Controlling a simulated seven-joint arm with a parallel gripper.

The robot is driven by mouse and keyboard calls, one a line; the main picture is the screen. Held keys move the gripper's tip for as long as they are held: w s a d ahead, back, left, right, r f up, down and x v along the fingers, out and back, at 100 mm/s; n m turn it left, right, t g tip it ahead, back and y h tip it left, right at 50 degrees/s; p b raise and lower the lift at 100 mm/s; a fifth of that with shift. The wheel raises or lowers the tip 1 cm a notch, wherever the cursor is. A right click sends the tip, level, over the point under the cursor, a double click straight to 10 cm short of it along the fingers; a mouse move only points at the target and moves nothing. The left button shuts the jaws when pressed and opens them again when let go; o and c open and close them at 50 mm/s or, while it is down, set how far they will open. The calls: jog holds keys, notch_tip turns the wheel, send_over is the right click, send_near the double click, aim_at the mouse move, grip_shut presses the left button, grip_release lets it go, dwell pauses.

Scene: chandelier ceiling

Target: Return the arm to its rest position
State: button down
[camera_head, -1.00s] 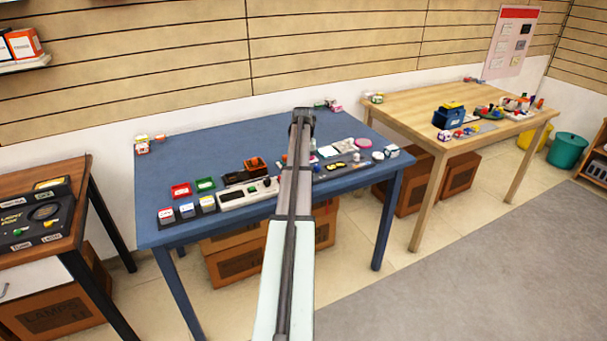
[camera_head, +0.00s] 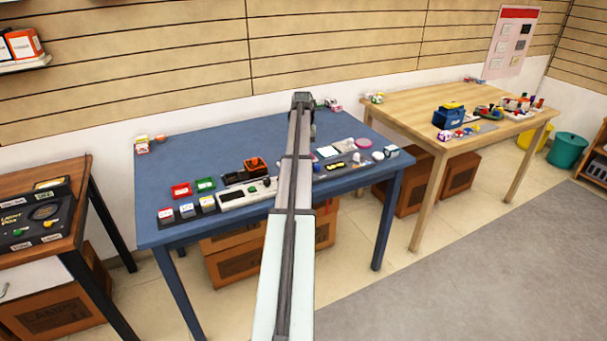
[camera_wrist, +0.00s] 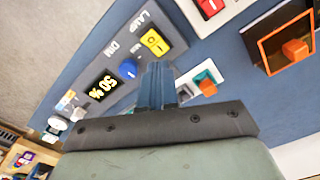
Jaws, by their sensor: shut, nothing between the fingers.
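My arm reaches up the middle of the head view, over the blue table (camera_head: 160,222). The gripper itself is hard to make out there. In the wrist view my gripper (camera_wrist: 157,86) shows as two blue-grey fingers pressed together, with nothing between them. Beyond the fingertips is a grey lamp dimmer panel (camera_wrist: 118,50) with a yellow switch, a blue knob and a display reading 50 %. The fingers appear above the table items and I see no contact.
A dark box with an orange block (camera_wrist: 293,50) is at right in the wrist view. A wooden table (camera_head: 405,106) stands right, a brown bench (camera_head: 78,190) left.

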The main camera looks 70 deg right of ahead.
jog(key=shift+r, duration=0.75)
